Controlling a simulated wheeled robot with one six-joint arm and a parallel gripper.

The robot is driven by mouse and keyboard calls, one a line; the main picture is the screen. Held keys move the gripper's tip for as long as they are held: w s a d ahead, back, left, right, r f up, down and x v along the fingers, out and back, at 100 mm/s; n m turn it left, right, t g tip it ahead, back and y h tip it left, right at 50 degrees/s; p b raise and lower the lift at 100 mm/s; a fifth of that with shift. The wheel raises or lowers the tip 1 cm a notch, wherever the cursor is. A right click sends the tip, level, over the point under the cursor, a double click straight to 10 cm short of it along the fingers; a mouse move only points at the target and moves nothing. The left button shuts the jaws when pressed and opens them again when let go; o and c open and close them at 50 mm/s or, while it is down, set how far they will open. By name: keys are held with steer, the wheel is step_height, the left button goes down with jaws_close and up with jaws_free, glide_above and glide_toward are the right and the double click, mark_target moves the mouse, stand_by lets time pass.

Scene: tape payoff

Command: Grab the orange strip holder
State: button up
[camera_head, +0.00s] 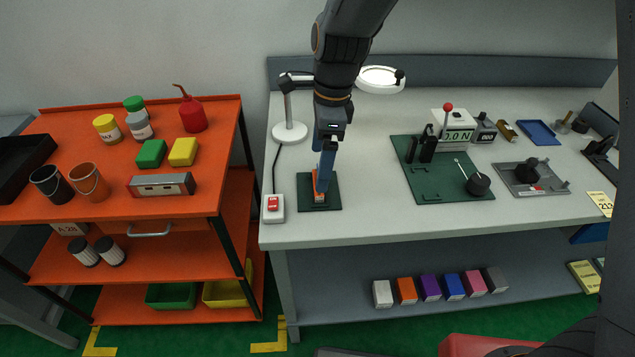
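The orange strip holder (315,184) stands on a small dark green mat (334,194) at the left end of the grey workbench. My gripper (323,184) points down directly over it, with its blue fingers in front of much of the holder. Only narrow orange parts show beside and below the fingers. The fingertips are at the holder, but I cannot tell whether they touch it or how far apart they are.
A red-button switch box (273,207) lies left of the mat, and a magnifier lamp base (290,132) stands behind it. A larger green board (428,182) with fixtures lies to the right. An orange cart (130,206) stands left of the bench (375,222).

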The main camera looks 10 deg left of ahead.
steer(key=shift+a+f+p, duration=0.15)
steer(key=shift+f+p, duration=0.35)
steer(key=shift+f, duration=0.9)
steer(key=shift+a+f+p, duration=0.15)
steer(key=shift+f+p, duration=0.3)
steer(key=shift+f, duration=0.9)
steer(key=shift+c, duration=0.4)
steer(key=c, duration=1.2)
steer(key=shift+w+r, duration=0.1)
